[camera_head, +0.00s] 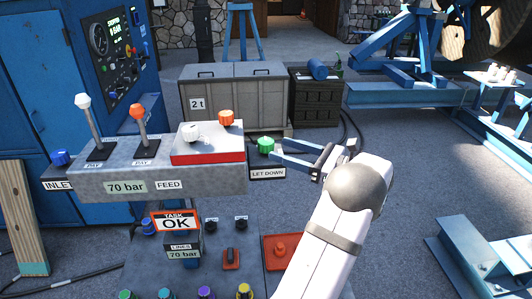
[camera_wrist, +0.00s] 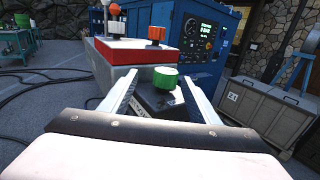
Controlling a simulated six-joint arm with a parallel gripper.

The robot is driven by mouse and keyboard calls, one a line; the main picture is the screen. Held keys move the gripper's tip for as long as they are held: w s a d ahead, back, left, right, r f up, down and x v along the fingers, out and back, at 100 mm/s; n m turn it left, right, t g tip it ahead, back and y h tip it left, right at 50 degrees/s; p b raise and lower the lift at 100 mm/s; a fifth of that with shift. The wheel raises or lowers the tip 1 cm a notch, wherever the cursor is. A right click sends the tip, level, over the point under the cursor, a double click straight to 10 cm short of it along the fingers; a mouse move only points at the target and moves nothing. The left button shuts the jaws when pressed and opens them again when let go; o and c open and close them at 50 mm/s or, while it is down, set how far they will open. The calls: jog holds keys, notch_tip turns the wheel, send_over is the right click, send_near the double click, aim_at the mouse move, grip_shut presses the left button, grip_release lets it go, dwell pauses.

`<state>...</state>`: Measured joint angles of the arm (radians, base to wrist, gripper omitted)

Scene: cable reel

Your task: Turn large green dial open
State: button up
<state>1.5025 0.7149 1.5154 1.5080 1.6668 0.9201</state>
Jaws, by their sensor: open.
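The green dial (camera_head: 265,144) sits on a small dark block labelled LET DOWN (camera_head: 268,173), at the right end of the grey control panel. In the wrist view the green dial (camera_wrist: 165,77) appears upright, framed between the two fingers. My gripper (camera_head: 279,149) is open and comes in from the right, its fingertips close to the dial's right side. In the wrist view, my gripper (camera_wrist: 159,77) has a finger on each side of the dial. I cannot tell whether either finger touches it. Nothing is held.
An orange knob (camera_head: 226,118) and a white knob (camera_head: 190,133) stand on the red-edged box left of the dial. Levers with white (camera_head: 83,101) and orange (camera_head: 137,111) tops rise farther left. A grey crate (camera_head: 234,95) stands behind. A TASK OK sign (camera_head: 175,221) hangs below the panel.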

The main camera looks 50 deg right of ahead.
aim_at(266, 141)
jog(key=shift+w+d+f, duration=0.1)
jog(key=shift+w+d, duration=0.4)
jog(key=shift+w, duration=0.05)
jog(key=w+p, duration=0.2)
jog(key=w, duration=0.1)
jog(key=w+p, duration=0.1)
jog(key=w, duration=0.1)
jog(key=shift+a, duration=0.4)
jog(key=shift+w+a+f, duration=0.1)
jog(key=shift+w, duration=0.6)
jog(key=c, duration=1.1)
